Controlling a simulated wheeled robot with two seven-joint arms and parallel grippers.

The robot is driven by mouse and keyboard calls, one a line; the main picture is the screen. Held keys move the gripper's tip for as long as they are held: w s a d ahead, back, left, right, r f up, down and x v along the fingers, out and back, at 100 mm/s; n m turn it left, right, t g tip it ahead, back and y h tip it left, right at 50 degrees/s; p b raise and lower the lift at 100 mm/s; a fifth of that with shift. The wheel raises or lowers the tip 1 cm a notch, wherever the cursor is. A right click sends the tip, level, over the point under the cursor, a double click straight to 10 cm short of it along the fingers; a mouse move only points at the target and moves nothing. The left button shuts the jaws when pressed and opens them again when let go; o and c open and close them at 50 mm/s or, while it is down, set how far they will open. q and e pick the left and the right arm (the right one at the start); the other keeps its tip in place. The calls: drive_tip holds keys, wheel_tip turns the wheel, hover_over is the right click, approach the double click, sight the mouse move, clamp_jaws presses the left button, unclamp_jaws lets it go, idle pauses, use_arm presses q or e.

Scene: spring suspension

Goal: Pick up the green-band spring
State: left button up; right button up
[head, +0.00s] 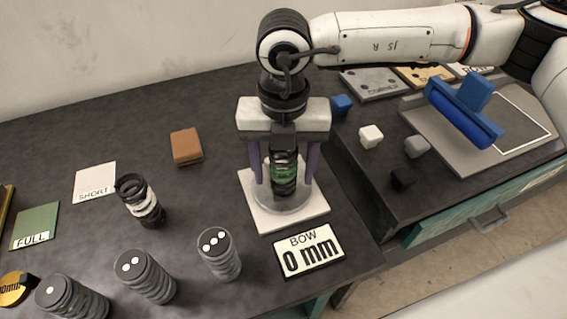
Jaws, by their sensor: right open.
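The green-band spring (284,172) stands upright, a black coil with a green band round its middle. It is on a round grey seat on a white square base plate (256,207). My right gripper (284,160) points down over it, with the purple-grey fingers apart on either side of the spring. I cannot tell whether the fingers touch it. The spring's top is partly hidden by the gripper. My left gripper is not in view.
A white-band spring (145,205) stands at left near the SHORT card (95,182). Dotted weight stacks (218,253) line the front edge, beside the "BOW 0 mm" sign (309,250). A brown block (186,146) lies behind. Small cubes (371,136) sit on the right-hand bench.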

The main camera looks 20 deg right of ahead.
drive_tip(key=c, duration=1.3)
drive_tip(key=shift+r, duration=0.15)
